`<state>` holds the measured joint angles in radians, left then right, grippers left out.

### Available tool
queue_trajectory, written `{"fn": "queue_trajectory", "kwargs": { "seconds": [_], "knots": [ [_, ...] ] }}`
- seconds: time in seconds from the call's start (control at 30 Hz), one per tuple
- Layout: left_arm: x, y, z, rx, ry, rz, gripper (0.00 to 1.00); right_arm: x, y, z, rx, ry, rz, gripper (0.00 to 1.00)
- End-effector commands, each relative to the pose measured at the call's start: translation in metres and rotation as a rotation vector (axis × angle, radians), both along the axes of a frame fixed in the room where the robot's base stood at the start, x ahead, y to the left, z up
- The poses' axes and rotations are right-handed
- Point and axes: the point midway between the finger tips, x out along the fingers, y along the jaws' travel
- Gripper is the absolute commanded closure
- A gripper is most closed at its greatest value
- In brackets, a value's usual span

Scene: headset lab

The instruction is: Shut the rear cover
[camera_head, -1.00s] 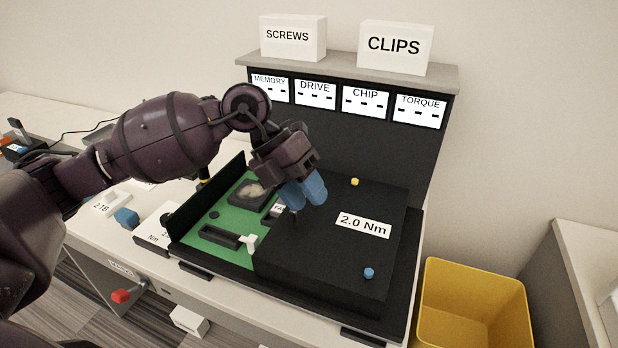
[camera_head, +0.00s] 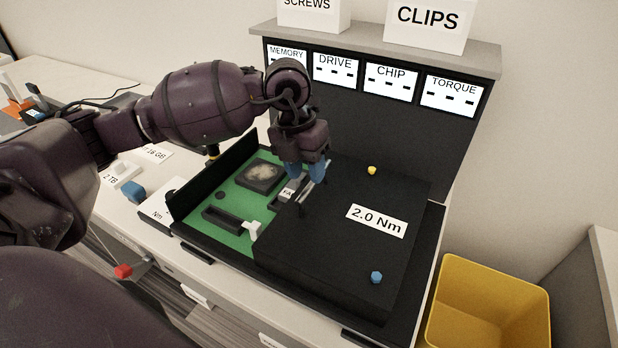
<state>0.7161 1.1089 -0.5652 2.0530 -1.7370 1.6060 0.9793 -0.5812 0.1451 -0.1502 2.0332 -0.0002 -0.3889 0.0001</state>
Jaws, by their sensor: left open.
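A black housing holds a green board (camera_head: 237,212) with a dark fan-like part (camera_head: 262,174) and a white clip (camera_head: 252,230). A thin black panel (camera_head: 213,178) stands upright along the board's back-left edge; it looks like the rear cover, standing open. A flat black block (camera_head: 335,250) labelled 2.0 Nm covers the right part of the housing. My left gripper (camera_head: 308,174), with blue fingertips, is open and points down at the block's back-left edge, beside the board, apart from the upright panel. Whether its tips touch anything is unclear. My right gripper is not in view.
A black rack with a grey shelf (camera_head: 375,45) and labelled panels stands behind. A yellow bin (camera_head: 490,305) is at the right. A yellow knob (camera_head: 371,170) and a blue knob (camera_head: 376,277) sit on the block. Small labelled parts and a blue piece (camera_head: 133,191) lie left.

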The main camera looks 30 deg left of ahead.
Motion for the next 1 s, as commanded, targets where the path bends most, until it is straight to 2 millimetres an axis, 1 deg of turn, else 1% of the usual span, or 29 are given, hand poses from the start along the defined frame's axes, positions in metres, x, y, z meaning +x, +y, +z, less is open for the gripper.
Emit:
{"fn": "queue_trajectory", "kwargs": {
  "seconds": [0.03, 0.2, 0.57, 0.67, 0.83, 1.0],
  "knots": [
    [0.000, -0.001, -0.007, -0.001, 0.003, 0.000, 0.60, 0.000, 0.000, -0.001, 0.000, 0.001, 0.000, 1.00],
    [0.000, -0.004, -0.020, -0.001, 0.001, -0.001, 0.60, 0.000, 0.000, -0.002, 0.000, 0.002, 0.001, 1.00],
    [0.000, -0.005, -0.023, 0.000, -0.001, -0.001, 0.60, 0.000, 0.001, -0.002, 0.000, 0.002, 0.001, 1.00],
    [0.000, -0.005, -0.023, 0.000, -0.001, 0.000, 0.74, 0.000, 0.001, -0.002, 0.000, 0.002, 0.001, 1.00],
    [0.000, -0.005, -0.023, 0.000, 0.000, 0.000, 1.00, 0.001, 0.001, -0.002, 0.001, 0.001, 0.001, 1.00],
    [0.000, -0.005, -0.023, 0.000, -0.001, 0.000, 1.00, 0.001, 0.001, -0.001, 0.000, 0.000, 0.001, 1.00]
  ]
}}
